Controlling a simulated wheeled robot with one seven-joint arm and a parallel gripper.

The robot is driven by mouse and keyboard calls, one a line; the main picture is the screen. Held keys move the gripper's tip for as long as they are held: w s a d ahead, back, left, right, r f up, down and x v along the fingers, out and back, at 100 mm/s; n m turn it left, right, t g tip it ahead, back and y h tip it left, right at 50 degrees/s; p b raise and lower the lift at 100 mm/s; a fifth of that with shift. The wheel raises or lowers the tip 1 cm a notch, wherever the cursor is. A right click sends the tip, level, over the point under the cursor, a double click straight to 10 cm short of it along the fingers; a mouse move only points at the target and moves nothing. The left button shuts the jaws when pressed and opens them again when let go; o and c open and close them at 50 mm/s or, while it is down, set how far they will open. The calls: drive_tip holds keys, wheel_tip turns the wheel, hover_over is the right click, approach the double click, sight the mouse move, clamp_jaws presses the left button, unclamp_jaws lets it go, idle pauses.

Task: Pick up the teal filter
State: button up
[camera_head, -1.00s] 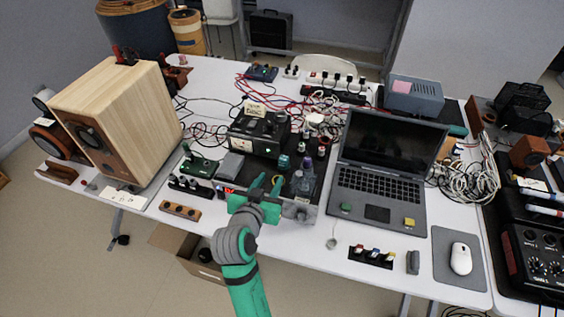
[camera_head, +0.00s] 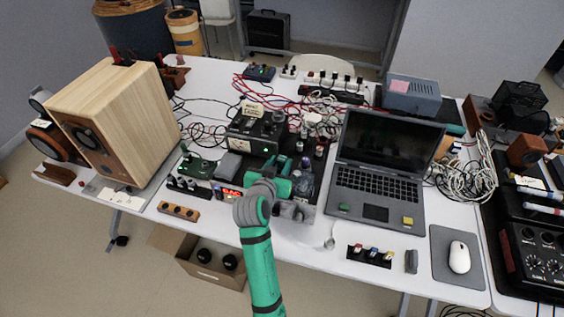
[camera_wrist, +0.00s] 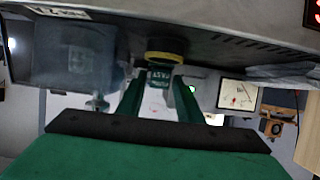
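In the head view my gripper (camera_head: 292,178) is over the front of the equipment, left of the laptop, and the arm and hand hide most of the filter there.
The black meter unit (camera_head: 256,135) stands just behind my gripper. The open laptop (camera_head: 383,165) is close on the right. A wooden speaker (camera_head: 125,120) stands at the left. A bluish translucent block (camera_wrist: 75,58) sits beside the fingers in the wrist view. Red cables lie behind.

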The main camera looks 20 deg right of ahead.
drive_tip(key=shift+w+d+f, duration=0.1)
drive_tip(key=shift+w, duration=0.15)
drive_tip(key=c, duration=0.8)
